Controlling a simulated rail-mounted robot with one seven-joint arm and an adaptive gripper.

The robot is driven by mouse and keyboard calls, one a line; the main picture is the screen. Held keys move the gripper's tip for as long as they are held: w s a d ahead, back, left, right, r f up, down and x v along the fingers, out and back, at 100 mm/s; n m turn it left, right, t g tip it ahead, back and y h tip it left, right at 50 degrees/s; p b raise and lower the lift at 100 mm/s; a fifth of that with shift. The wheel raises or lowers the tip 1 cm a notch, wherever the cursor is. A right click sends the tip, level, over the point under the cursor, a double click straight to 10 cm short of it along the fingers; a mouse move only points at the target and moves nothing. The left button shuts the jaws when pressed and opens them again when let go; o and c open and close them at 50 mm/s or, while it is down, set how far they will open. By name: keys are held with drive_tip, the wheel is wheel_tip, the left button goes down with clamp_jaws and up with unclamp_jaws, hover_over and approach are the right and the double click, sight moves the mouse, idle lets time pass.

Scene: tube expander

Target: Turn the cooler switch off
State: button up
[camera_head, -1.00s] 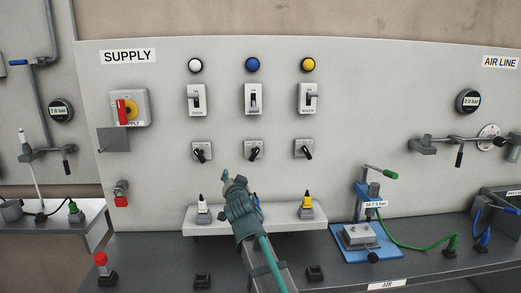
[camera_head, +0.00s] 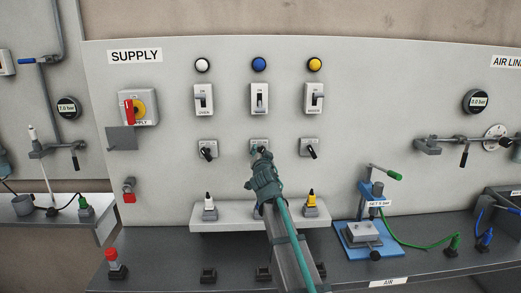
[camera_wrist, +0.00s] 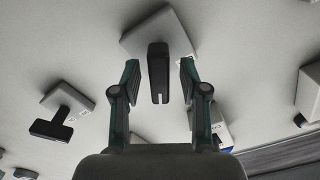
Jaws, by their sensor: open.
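A panel carries three columns of controls. The middle column has a blue lamp (camera_head: 259,64), a toggle switch (camera_head: 259,98) and a rotary switch (camera_head: 254,142) under them. I cannot read which of these is labelled cooler. My gripper (camera_head: 261,150) is at the middle rotary switch and covers most of it. In the wrist view my gripper (camera_wrist: 160,78) is open, with one finger on each side of a black knob (camera_wrist: 158,65) on a grey plate (camera_wrist: 150,32). Small gaps show between knob and fingers.
Similar rotary switches stand left (camera_head: 208,149) and right (camera_head: 309,148) of the middle one. Below is a shelf (camera_head: 235,222) with a white-tipped plug (camera_head: 209,207) and a yellow-tipped plug (camera_head: 311,204). A red-handled supply switch (camera_head: 130,112) is at left. A blue-based press (camera_head: 362,235) stands at right.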

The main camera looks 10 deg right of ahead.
drive_tip(key=shift+w+d, duration=0.1)
drive_tip(key=shift+w, duration=0.45)
clamp_jaws()
drive_tip(key=shift+n, duration=0.4)
drive_tip(key=n+b, duration=0.2)
drive_tip(key=shift+f+n, duration=0.1)
drive_tip(key=shift+n, duration=0.2)
drive_tip(key=n+b, duration=0.1)
drive_tip(key=n, duration=0.1)
drive_tip(key=shift+n, duration=0.3)
drive_tip(key=n, duration=0.6)
drive_tip(key=shift+a, duration=0.3)
